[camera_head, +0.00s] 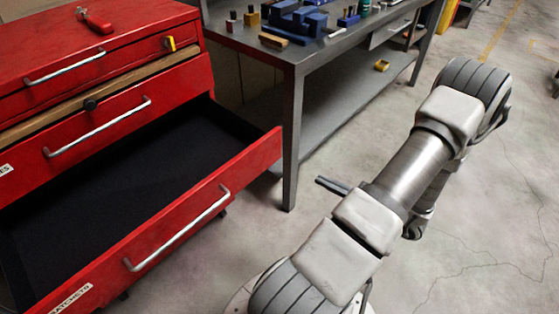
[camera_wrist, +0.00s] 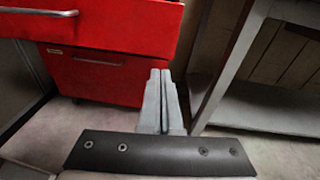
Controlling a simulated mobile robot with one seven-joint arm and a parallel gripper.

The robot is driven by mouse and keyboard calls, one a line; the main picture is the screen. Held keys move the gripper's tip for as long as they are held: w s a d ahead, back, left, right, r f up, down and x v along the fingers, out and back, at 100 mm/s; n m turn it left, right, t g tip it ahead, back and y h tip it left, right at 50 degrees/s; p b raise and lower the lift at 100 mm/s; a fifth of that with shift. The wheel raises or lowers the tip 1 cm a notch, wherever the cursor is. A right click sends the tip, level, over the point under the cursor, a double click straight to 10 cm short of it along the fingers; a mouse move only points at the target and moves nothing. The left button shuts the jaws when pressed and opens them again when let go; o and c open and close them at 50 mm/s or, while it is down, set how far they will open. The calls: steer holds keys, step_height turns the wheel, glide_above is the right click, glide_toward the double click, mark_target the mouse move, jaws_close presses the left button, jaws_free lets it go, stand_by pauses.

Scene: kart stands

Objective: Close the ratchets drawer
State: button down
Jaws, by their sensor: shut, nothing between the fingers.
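The ratchets drawer (camera_head: 165,235) is the red drawer at the lower left of the head view. It is pulled well out, with a dark, empty-looking interior, a silver bar handle and a partly cut-off label on its front. In the wrist view, a near red drawer front (camera_wrist: 110,25), apparently the same drawer, fills the upper left. My gripper (camera_wrist: 160,72) is shut and empty, its fingers pointing toward the cabinet near that front's lower right edge. I cannot tell any contact. In the head view, my gripper (camera_head: 322,182) shows as a dark tip, right of the drawer and apart from it.
The red cabinet's upper drawers (camera_head: 100,130) have bar handles; one is slightly out. A red-handled tool (camera_head: 97,22) lies on top. A grey workbench (camera_head: 292,130) with tools stands to the right, its leg close to the drawer. A lower drawer (camera_wrist: 100,78) looks shut.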

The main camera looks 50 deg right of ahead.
steer(key=m+t+h, duration=0.1)
steer(key=b, duration=0.4)
glide_toward(277, 151)
steer(key=w, duration=0.7)
steer(key=shift+a+f, duration=0.1)
steer(key=shift+a, duration=0.15)
